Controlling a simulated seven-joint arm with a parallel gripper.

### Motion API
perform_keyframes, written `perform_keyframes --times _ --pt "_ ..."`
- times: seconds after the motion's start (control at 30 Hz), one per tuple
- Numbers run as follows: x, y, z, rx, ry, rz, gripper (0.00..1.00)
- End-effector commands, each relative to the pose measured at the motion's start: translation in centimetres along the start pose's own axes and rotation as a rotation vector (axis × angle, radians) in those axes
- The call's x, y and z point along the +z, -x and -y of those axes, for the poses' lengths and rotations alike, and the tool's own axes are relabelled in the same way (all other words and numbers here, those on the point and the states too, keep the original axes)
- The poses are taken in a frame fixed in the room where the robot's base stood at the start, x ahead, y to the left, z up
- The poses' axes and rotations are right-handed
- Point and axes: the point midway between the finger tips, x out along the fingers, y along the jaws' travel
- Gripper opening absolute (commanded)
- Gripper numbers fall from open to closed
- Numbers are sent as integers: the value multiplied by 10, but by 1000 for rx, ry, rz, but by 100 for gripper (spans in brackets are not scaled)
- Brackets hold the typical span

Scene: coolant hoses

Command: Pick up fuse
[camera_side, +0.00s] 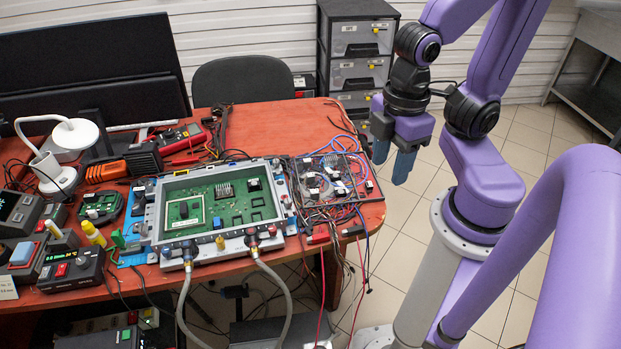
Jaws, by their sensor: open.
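My purple gripper (391,162) is at the upper right of the side view, pointing down with its blue-grey fingers apart. It is open, with nothing seen between the fingers. It hangs to the right of the red table (275,125), with floor tiles behind it in the picture. I cannot pick out a fuse for certain; the parts on the bench are too small to tell. A framed case with a green circuit board (240,228) lies on the table, left of and apart from my gripper.
A tray of tangled wires (335,180) stands at the table's right edge, with cables hanging off the front. Two grey hoses (275,275) run down from the case. Instruments and a white lamp (68,135) crowd the left. The table's back right is mostly clear. A drawer unit (358,40) stands behind.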

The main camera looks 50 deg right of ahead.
Motion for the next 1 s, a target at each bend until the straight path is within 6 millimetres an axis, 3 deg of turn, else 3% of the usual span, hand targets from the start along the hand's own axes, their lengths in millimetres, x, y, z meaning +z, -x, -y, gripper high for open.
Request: perform_keyframes --times 0.17,0.37,0.7,1.0 --pt "-5 -1 -6 1 -11 2 49" --pt "-29 -9 -41 5 -58 9 49" --pt "-57 -34 -130 8 -144 19 49" --pt "-50 -64 -215 8 -222 26 49"
